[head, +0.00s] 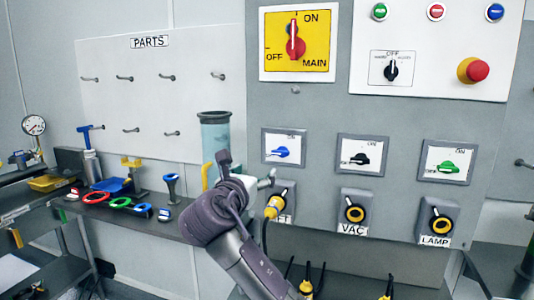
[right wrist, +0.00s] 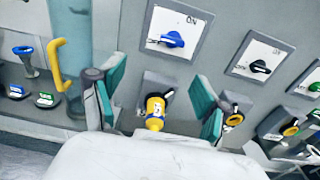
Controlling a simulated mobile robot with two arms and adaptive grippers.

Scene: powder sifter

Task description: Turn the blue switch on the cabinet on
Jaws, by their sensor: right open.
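The blue switch (head: 281,152) is a small lever on a white, grey-framed plate on the grey cabinet (head: 330,115). Its lever lies nearly level, away from the ON mark at the plate's upper right. It also shows in the right wrist view (right wrist: 172,39), above the gap between my fingers. My right gripper (head: 247,170) is open and empty, just left of and below the switch in the head view. In the right wrist view its teal-padded fingers (right wrist: 160,95) stand either side of a yellow plug (right wrist: 155,112). I see no contact with the switch. My left gripper is not in view.
Black (head: 361,159) and green (head: 448,166) switches sit to the right. Sockets with yellow rings are below, and the yellow plug (head: 273,207) is in the leftmost. A yellow main switch (head: 298,45) is above. A clear blue cylinder (head: 215,130) stands left, beside my gripper.

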